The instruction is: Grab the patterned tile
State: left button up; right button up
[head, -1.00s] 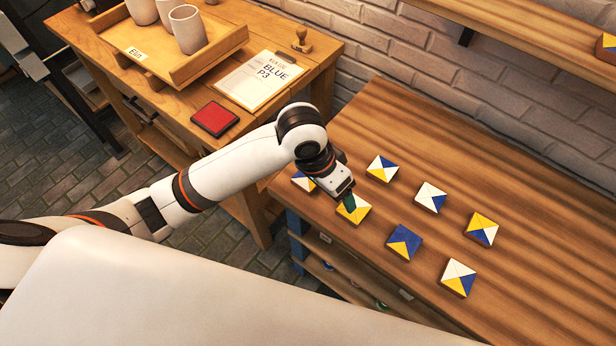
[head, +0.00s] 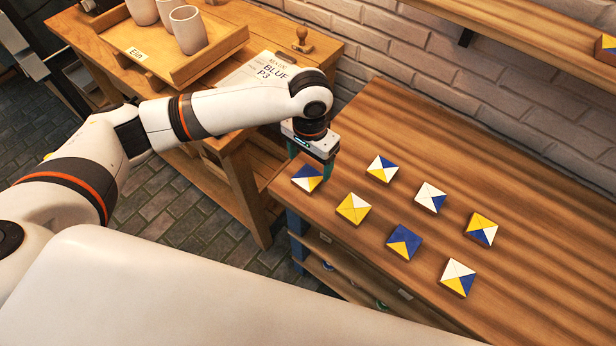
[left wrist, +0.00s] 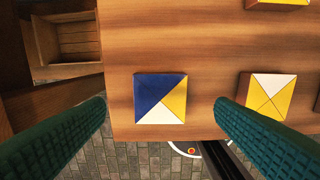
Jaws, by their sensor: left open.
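Several square patterned tiles in blue, yellow and white lie flat on the right wooden table in the head view. The nearest to my left gripper (head: 311,168) is a blue, yellow and white tile (head: 308,178) at the table's left corner. My left gripper is open, pointing down just behind this tile. In the left wrist view the same tile (left wrist: 160,98) lies between the two green fingers, with space on both sides and nothing held. A yellow and white tile (head: 353,208) lies beside it, also in the left wrist view (left wrist: 267,94). My right gripper is not in view.
Other tiles lie around, such as a mostly blue one (head: 404,243) and a white and blue one (head: 431,197). The left table holds a tray (head: 180,69) of cups, a clipboard (head: 240,76) and a stamp (head: 301,40). A brick wall stands behind.

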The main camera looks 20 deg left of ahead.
aim_at(309, 176)
pick_arm(q)
notch_tip(309, 176, down, 5)
jog(key=shift+s+f, duration=0.1)
jog(key=c, duration=1.1)
